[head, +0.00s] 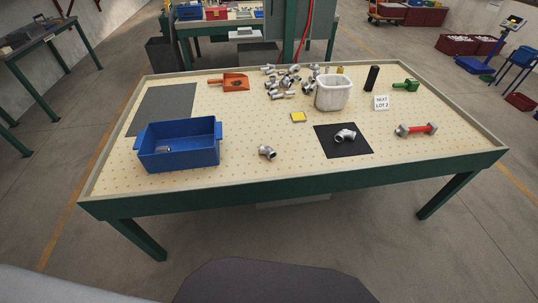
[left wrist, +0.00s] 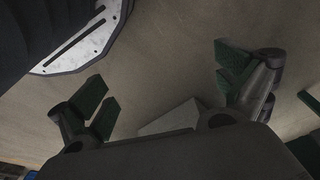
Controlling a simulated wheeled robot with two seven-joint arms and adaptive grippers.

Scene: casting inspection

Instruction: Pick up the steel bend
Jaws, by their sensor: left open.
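A steel bend (head: 267,152) lies on the pegboard table near its front edge, right of the blue bin. Another grey metal fitting (head: 345,135) of similar look lies on the black mat (head: 340,150). Several more metal fittings (head: 285,80) lie in a loose group at the back of the table. My left gripper (left wrist: 165,88) shows in the left wrist view, its green-padded fingers wide apart and empty over bare floor. It is not in the head view, and neither is my right gripper.
The blue bin (head: 178,165) holds a small part. A white tub (head: 333,92), a yellow pad (head: 298,117), an orange scoop (head: 233,83), a red gauge (head: 416,130), a black cylinder (head: 372,77) and a sign (head: 381,103) stand about.

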